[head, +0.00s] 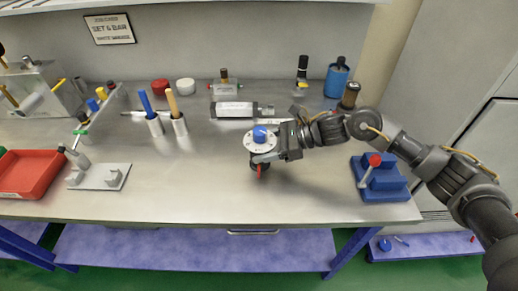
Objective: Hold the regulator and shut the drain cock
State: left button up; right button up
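The regulator (258,143) stands on the steel bench near its front middle. It has a white round dial face with a blue knob (260,131) on top and a dark lower part. The drain cock (261,171) shows as a small red lever at its lower front. My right gripper (272,154) comes in from the right, level with the regulator's body. One grey finger shows along the front of the body below the dial. The other finger is hidden, so I cannot tell whether the gripper grips it. My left gripper is out of view.
A blue block with a red-knobbed lever (379,182) stands at the right under my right arm. A red tray (30,172) and a pale fixture plate (98,177) are at the left. A grey cylinder (235,109) lies behind the regulator.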

jog(key=c, duration=0.7)
jog(key=shift+c, duration=0.2)
jog(key=shift+s+f+b, duration=0.15)
jog(key=shift+f+b, duration=0.15)
dwell(0.8)
